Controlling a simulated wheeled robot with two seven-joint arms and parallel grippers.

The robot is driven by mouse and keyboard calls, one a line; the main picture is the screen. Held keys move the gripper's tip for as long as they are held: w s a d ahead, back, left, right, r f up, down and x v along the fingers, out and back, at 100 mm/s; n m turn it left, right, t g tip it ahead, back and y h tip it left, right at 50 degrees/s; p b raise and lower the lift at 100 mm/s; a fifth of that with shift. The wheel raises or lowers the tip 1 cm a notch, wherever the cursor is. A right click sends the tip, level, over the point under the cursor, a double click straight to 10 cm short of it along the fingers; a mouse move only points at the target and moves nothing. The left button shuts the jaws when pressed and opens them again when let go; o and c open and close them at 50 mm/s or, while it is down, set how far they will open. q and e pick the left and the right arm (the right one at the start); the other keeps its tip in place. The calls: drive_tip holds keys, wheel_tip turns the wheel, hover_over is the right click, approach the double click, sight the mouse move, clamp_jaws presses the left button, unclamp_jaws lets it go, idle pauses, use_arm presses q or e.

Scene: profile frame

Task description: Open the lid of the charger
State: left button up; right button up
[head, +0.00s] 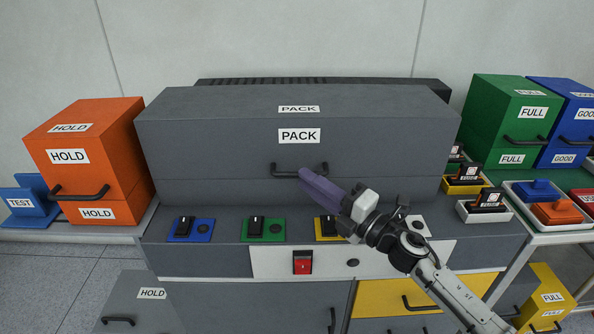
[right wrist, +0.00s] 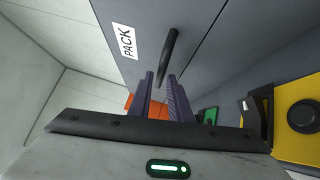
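The charger (head: 220,150) is a wide grey box labelled PACK, in the middle of the head view. Its lid (head: 390,135) is down, with a seam along the lower front. A dark bar handle (head: 283,174) is on the lid's front. My right gripper (head: 303,174) is at the right part of this handle and covers some of it. In the right wrist view its two purple fingers (right wrist: 160,78) are apart, and the near end of the handle (right wrist: 170,52) shows between their tips. Whether they touch it I cannot tell. My left gripper is in neither view.
Below the lid is a panel with blue, green and yellow switch plates (head: 247,229) and a red switch (head: 303,265). An orange HOLD box (head: 110,160) stands left. A green FULL box (head: 500,110) and small trays (head: 470,212) stand right.

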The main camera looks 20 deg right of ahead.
drive_tip(key=shift+x, duration=2.05)
drive_tip(key=shift+f, duration=0.1)
clamp_jaws()
